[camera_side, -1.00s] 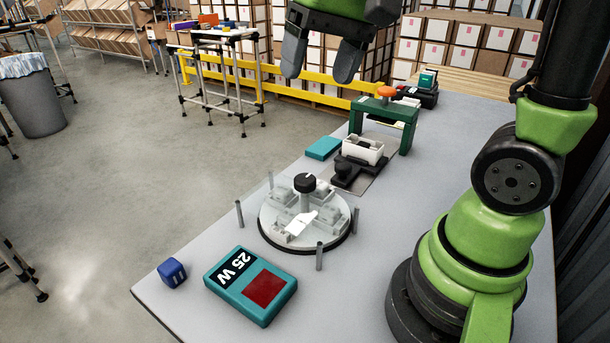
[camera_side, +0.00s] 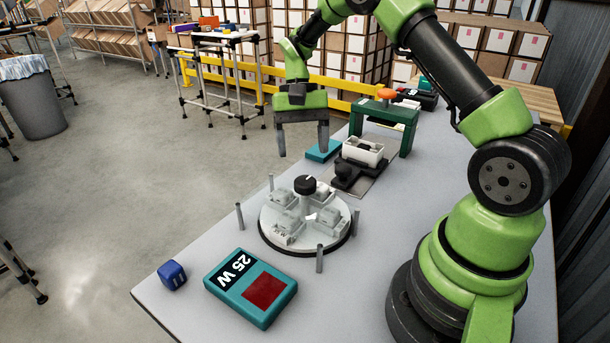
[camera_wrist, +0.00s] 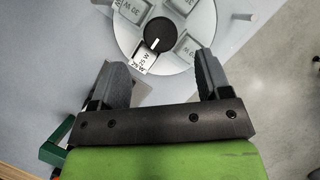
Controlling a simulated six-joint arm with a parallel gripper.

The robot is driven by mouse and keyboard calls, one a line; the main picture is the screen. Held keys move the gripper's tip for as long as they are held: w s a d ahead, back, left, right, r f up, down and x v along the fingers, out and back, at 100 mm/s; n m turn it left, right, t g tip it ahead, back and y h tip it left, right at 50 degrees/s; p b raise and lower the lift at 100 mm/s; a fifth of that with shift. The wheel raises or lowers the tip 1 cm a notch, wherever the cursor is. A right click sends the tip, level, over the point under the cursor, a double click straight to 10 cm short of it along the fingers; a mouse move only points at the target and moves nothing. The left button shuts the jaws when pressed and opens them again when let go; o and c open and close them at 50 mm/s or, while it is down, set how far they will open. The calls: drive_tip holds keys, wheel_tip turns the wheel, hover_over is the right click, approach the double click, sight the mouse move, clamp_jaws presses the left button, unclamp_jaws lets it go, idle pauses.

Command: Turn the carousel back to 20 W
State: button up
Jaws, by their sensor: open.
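The carousel (camera_side: 270,232) is a round pale disc with a dark rim, carrying several grey-white compartments around a black knob (camera_side: 305,184) with a white pointer line. The teal box (camera_side: 250,287) shows 25 W beside a dark red square. My gripper (camera_side: 303,152) is open and empty, above and behind the knob in the side view. In the wrist view its fingers (camera_wrist: 161,70) are spread, apart from the knob.
Thin grey posts (camera_side: 239,216) stand around the carousel. Behind it are a black fixture holding a white part (camera_side: 362,151), a teal block (camera_side: 323,150) and a green frame with an orange knob (camera_side: 387,94). A blue cube (camera_side: 172,274) sits near the table's left edge.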

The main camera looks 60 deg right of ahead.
sight(305, 180)
drive_tip(key=x, duration=0.6)
drive_tip(key=shift+s+a+f, duration=0.1)
drive_tip(key=shift+f, duration=0.1)
drive_tip(key=c, duration=1.3)
drive_tip(key=shift+m+t, duration=0.3)
drive_tip(key=shift+m, duration=0.5)
drive_tip(key=shift+m+t+y, duration=0.4)
drive_tip(key=shift+m, duration=1)
drive_tip(key=shift+s+m+t, duration=0.1)
drive_tip(key=shift+m+t, duration=0.8)
drive_tip(key=shift+m, duration=1.5)
drive_tip(key=shift+s+m+t, duration=0.1)
drive_tip(key=shift+m+t, duration=0.8)
drive_tip(key=shift+m, duration=1.3)
drive_tip(key=shift+m+t+h, duration=0.3)
drive_tip(key=shift+m+t, duration=0.2)
drive_tip(key=shift+m, duration=1.7)
